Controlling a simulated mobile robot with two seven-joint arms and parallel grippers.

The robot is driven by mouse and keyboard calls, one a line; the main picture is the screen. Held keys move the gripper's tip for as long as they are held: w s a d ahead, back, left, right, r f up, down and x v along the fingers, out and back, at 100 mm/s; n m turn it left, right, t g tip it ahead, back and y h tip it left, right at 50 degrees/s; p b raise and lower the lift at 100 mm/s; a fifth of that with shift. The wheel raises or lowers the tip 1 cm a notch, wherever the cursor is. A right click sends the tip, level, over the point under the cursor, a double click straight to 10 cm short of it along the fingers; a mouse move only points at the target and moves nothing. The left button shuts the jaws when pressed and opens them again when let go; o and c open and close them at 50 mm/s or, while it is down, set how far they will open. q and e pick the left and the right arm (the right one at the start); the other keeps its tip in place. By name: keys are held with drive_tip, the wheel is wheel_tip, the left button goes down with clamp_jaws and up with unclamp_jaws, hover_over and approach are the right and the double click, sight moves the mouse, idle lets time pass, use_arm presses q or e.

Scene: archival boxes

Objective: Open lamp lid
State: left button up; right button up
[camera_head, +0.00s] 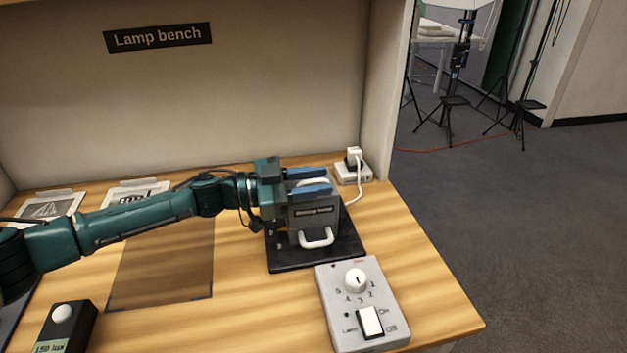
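The lamp (314,222) is a dark grey box with a label and a pale U-shaped handle (316,238) on its front. It stands on a black base plate (290,261) on the bench. My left gripper (310,182) reaches in from the left over the top of the lamp, its two blue fingers pointing right. The fingers are apart, with a pale rounded surface showing between them. I cannot tell whether they touch it. The gripper hides much of the lamp's top, so the lid's state is unclear. My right gripper is not in view.
A grey control box (345,301) with a dial and rocker switch stands in front of the lamp. A white plug and socket (353,165) are behind it. A small light meter (65,326) is at the lower left. The bench's right front corner (440,318) is clear.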

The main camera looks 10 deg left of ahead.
use_arm(q)
clamp_jaws()
drive_tip(key=shift+r, duration=0.15)
idle(0.4)
